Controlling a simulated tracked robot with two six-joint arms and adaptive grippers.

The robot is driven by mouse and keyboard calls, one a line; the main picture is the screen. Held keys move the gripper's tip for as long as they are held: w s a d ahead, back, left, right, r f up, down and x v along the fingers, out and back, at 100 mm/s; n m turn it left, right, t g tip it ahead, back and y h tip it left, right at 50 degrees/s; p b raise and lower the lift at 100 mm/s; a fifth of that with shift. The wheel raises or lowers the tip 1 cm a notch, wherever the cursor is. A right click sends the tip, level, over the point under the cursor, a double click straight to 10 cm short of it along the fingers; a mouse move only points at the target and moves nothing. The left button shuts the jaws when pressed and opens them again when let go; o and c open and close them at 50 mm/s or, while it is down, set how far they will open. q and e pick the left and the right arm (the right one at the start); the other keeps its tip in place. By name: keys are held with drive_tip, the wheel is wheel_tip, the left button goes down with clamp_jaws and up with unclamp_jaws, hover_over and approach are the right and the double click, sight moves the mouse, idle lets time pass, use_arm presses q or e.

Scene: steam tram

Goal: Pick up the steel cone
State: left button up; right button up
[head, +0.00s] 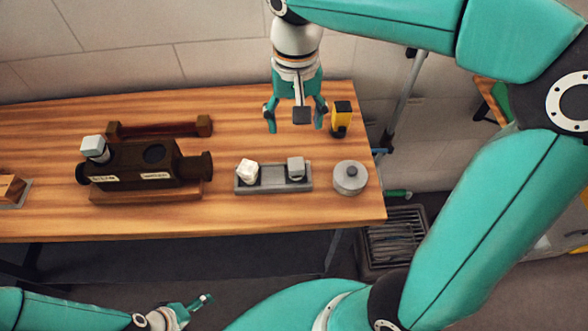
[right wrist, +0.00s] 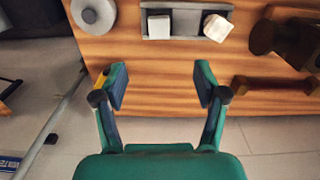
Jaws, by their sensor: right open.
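I see no plainly cone-shaped thing. My right gripper (head: 295,122) is open and empty, pointing down over the back of the table, behind and left of the round piece. Its spread fingers show in the right wrist view (right wrist: 161,83) with bare wood between them. My left gripper (head: 190,308) is low at the bottom of the head view, away from the table; its jaw state is unclear.
A grey tray (head: 272,184) holds a white lump (head: 247,172) and a grey cube (head: 296,167). A yellow-black object (head: 341,119) stands close to my right gripper. A dark labelled block (head: 140,164) and a brown bar (head: 158,129) are at left. The front wood strip is clear.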

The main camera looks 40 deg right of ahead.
approach(296, 163)
wheel_tip(296, 163, down, 5)
drive_tip(key=shift+w+f, duration=0.1)
drive_tip(key=shift+f, duration=2.85)
clamp_jaws()
